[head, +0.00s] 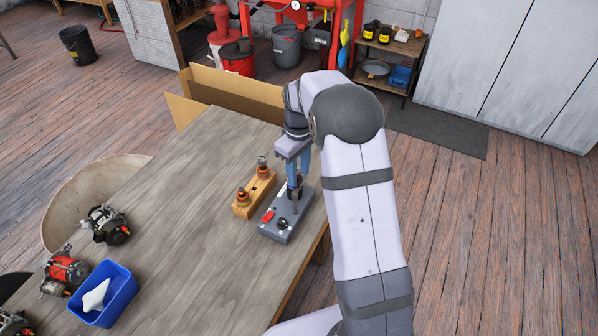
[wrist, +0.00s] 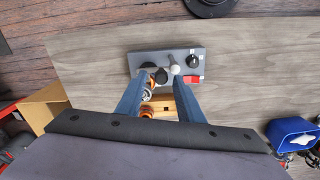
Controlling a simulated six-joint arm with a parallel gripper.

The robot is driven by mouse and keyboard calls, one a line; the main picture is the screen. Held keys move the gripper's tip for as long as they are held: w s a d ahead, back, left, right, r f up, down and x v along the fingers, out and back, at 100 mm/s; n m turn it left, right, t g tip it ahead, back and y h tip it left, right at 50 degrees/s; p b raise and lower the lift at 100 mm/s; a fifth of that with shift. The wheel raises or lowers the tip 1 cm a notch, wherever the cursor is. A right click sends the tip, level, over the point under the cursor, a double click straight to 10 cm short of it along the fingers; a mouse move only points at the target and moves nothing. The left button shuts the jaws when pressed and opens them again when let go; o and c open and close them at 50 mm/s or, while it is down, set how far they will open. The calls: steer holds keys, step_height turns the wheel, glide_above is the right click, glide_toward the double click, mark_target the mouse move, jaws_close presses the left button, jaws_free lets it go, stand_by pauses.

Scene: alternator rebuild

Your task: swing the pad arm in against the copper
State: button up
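A grey fixture (head: 300,209) lies near the table's right edge, with a red switch (head: 268,215) and a black knob (head: 283,223) at its near end. My gripper (head: 294,184) points down over its far end. In the wrist view the blue fingers stand apart around my gripper's gap (wrist: 162,80), above the grey fixture (wrist: 140,56). A pale round knob (wrist: 174,69) stands by the right fingertip. A dark round part with some copper colour (wrist: 160,76) shows between the fingers, partly hidden. I cannot tell which part is the pad arm, or whether the fingers touch anything.
A wooden block (head: 241,211) with two copper-and-steel rotors stands just left of the fixture. A blue bin (head: 118,301) with a white cloth and several alternators lie at the table's near left. An open cardboard box (head: 230,88) stands beyond the table. The table's middle is clear.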

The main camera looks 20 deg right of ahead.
mark_target(299, 177)
steer(key=shift+s+f, duration=0.1)
steer(key=shift+r+b, duration=1.25)
steer(key=shift+r, duration=2.45)
